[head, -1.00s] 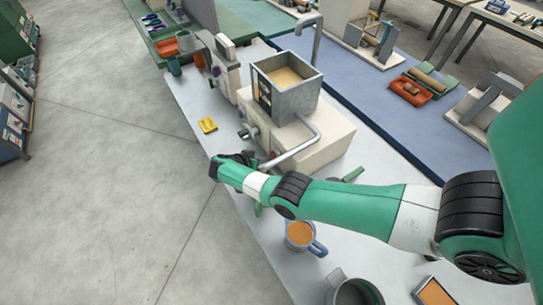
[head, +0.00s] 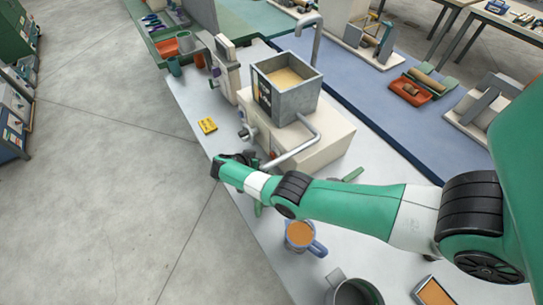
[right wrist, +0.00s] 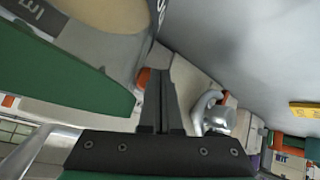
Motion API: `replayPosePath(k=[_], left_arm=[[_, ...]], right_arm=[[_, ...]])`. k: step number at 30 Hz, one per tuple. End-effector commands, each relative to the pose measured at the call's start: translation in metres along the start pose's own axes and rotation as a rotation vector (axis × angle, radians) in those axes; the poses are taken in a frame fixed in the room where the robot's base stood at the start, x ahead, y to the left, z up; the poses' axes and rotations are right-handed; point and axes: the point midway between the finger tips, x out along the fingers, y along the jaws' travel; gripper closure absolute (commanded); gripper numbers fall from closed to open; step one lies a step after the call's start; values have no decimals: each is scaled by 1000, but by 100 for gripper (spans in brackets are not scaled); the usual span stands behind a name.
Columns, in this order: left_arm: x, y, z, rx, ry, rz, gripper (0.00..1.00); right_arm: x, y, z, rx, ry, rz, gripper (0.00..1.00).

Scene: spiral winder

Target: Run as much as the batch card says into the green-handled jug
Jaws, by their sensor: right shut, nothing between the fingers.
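My right gripper (head: 220,167) is shut and empty, left of the beige machine's bent metal pipe (head: 297,152). Its closed fingers (right wrist: 162,100) also show in the right wrist view. A green handle-like part (right wrist: 55,80) lies close to them at the left, beside a curved greyish surface with dark printed marks (right wrist: 110,25), perhaps the green-handled jug. In the head view my arm hides most of that spot; only a green bit (head: 258,209) shows below it. A metal hopper (head: 300,98) with tan contents sits on the machine. A batch card cannot be made out. My left gripper is out of view.
A blue mug (head: 318,248) with orange-brown contents stands below my arm. A dark grey pot (head: 337,287) and an orange-faced panel (head: 437,293) are at the bottom. A yellow block (head: 207,125) lies near the bench's left edge. Bare bench lies around it.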

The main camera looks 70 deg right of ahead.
Motion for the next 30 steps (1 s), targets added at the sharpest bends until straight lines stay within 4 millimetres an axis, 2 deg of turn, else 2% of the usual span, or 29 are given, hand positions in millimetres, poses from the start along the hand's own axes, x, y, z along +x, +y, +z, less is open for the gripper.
replayPosePath(k=[30], left_arm=[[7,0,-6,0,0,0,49]], right_arm=[[7,6,-6,0,0,1,100]])
